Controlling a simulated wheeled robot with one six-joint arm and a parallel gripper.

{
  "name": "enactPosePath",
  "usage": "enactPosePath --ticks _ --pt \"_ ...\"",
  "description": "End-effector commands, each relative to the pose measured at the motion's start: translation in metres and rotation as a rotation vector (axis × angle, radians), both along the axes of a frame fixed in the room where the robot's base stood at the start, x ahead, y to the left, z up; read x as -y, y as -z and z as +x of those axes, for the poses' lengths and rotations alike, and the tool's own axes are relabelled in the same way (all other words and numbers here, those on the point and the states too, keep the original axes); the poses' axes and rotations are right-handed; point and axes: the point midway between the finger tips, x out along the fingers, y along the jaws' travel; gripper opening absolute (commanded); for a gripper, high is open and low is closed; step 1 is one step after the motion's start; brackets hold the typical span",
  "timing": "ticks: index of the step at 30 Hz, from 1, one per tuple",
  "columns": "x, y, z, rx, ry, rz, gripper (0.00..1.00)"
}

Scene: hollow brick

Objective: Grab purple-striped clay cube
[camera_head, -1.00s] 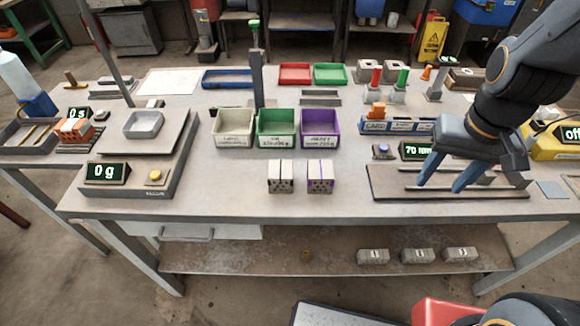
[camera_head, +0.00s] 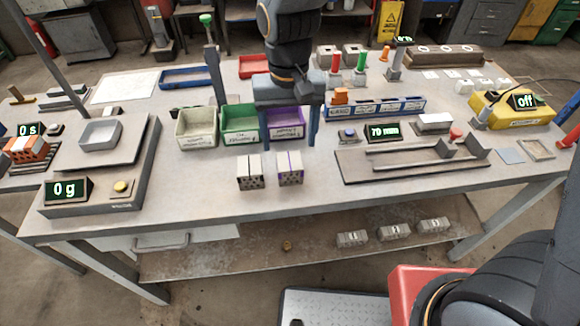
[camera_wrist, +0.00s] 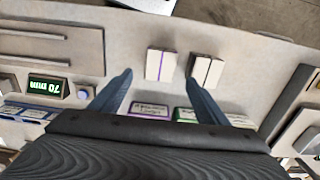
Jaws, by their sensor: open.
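The purple-striped clay cube (camera_head: 289,169) stands on the table in front of the purple bin. It is grey with holes in its front face and a purple stripe over the top. It also shows in the wrist view (camera_wrist: 160,65), beyond and between my fingertips. A similar cube with a dark stripe (camera_head: 250,172) stands just left of it; in the wrist view that cube (camera_wrist: 206,70) is to the right, near the right fingertip. My gripper (camera_head: 290,142) is open and empty, above and behind the purple-striped cube, apart from it.
Cream (camera_head: 197,128), green (camera_head: 240,137) and purple (camera_head: 284,130) bins stand behind the cubes, the purple one partly hidden by my gripper. A scale (camera_head: 134,165) is to the left. A dark plate with rails (camera_head: 400,167) is to the right. Table in front of the cubes is clear.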

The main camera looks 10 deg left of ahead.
Motion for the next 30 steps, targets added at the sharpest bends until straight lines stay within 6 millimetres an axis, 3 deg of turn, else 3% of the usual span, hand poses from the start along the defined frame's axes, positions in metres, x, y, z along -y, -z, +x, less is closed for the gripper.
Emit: enactPosePath --ticks 15,26,30 --pt "0.002 0.052 -0.006 -0.001 0.001 0.000 0.69" --pt "0.002 0.058 -0.005 0.001 0.001 0.000 0.69" --pt "0.002 0.058 -0.005 0.001 0.001 0.000 0.45"
